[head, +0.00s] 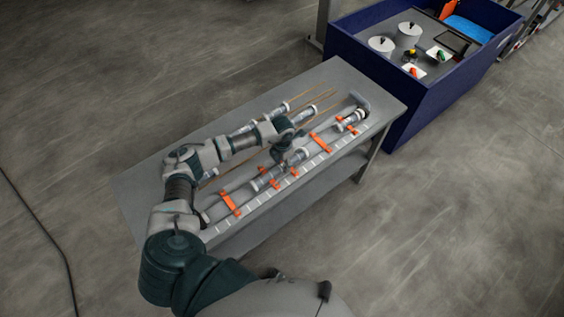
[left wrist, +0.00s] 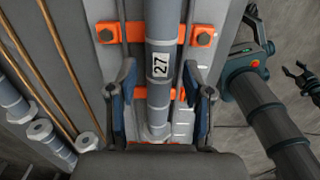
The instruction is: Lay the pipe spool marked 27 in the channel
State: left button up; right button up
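The pipe spool marked 27 (left wrist: 160,66) is a grey pipe with a white label. In the left wrist view it runs upright between my left gripper's fingers, over orange brackets (left wrist: 110,33). Whether it rests fully in the channel is unclear. My left gripper (left wrist: 162,82) is open, a blue-padded finger on each side with a gap to the pipe. In the head view my left gripper (head: 290,140) is above the channel (head: 212,213), partly covering the spool there. A small dark claw, seemingly my right gripper (left wrist: 300,76), shows open and empty at the right of the wrist view.
Other spools lie along brown rods (head: 303,103) on the table's (head: 340,75) far side; spool ends (left wrist: 42,132) show left in the wrist view. Another spool (head: 350,120) is at the channel's far end. A blue bin (head: 430,95) stands beyond the table.

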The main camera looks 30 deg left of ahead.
pick_arm(q)
jog(key=shift+a+f, duration=0.1)
jog(key=shift+a, duration=0.25)
jog(key=shift+a+r, duration=0.3)
jog(key=shift+r, duration=0.15)
notch_tip(320, 180, up, 11)
jog(key=shift+d, duration=0.15)
jog(key=shift+d, duration=0.2)
